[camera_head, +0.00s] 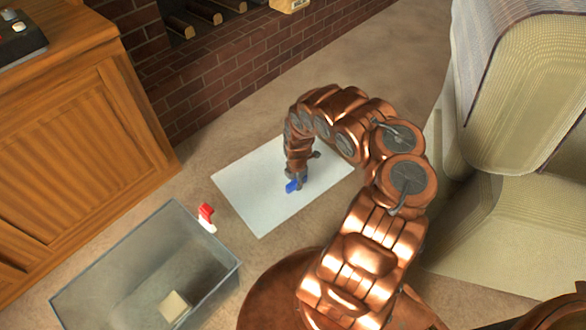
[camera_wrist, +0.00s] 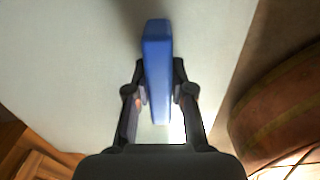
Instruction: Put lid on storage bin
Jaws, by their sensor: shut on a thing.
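The storage bin (camera_head: 213,275) is a grey, see-through, open-topped box on the carpet at the lower left of the head view. The lid (camera_head: 252,216) looks like a flat white panel beyond and to the right of the bin; it also fills much of the wrist view (camera_wrist: 60,70). A blue handle-like piece (camera_head: 291,186) is at the middle of the panel. My gripper (camera_head: 300,178) reaches down over the panel. In the wrist view, my gripper (camera_wrist: 158,98) is shut on the blue piece (camera_wrist: 157,60). Whether the panel is lifted off the floor is unclear.
A small beige block (camera_head: 174,306) lies inside the bin. A red-and-white piece (camera_head: 207,216) is at the bin's far right corner. A wooden cabinet (camera_head: 80,150) stands left, a brick hearth (camera_head: 215,75) behind, and a beige armchair (camera_head: 510,110) right. Carpet is clear beyond the panel.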

